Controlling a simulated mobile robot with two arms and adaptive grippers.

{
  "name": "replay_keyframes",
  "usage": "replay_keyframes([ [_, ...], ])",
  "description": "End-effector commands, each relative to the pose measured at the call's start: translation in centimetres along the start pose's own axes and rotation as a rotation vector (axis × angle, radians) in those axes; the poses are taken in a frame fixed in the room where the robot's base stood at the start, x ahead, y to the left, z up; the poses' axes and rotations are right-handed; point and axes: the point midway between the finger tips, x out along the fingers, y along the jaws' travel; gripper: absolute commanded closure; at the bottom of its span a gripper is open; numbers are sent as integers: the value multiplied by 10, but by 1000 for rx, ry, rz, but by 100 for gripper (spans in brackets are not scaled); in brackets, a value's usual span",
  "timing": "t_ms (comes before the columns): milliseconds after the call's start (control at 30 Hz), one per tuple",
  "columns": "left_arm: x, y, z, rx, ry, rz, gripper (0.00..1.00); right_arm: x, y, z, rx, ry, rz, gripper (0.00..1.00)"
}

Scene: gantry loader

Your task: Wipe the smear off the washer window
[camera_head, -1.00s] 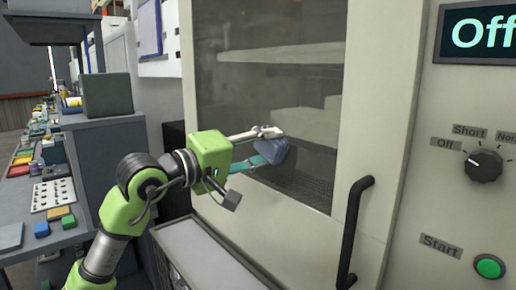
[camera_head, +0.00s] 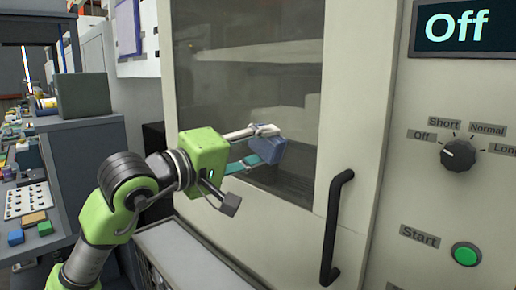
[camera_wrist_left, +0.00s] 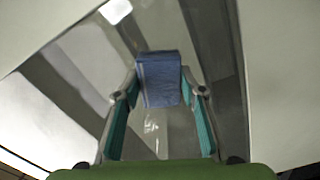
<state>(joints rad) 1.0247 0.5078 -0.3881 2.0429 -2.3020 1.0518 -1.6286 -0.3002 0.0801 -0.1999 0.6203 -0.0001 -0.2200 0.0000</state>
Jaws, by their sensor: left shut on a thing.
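My left gripper (camera_head: 264,145) is shut on a blue cloth-like block (camera_head: 268,151) in front of the washer window (camera_head: 240,85). In the left wrist view, the blue block (camera_wrist_left: 158,80) sits between the two fingertips, with the window glass (camera_wrist_left: 75,75) behind it. I cannot tell whether the block touches the glass. A faint whitish patch (camera_wrist_left: 151,127) shows between the fingers there; I cannot tell if it is the smear or a reflection. No clear smear shows in the head view. My right gripper is not in view.
A black door handle (camera_head: 332,228) stands out right of the window. The washer panel has a display reading Off (camera_head: 460,28), a dial (camera_head: 458,155) and a green Start button (camera_head: 466,254). A cluttered bench (camera_head: 30,225) is at the left.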

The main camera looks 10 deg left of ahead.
Motion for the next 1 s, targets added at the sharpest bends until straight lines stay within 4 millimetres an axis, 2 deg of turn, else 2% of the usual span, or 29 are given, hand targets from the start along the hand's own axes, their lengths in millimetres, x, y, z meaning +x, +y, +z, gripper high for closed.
replay_keyframes([
  [167,-1,12,-5,2,1,2,80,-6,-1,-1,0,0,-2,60],
  [600,0,-2,-36,1,4,-1,80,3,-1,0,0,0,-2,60],
  [833,0,-4,-42,1,4,0,80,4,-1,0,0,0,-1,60],
  [1000,-1,-10,-56,1,5,-2,80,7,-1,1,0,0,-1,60],
])
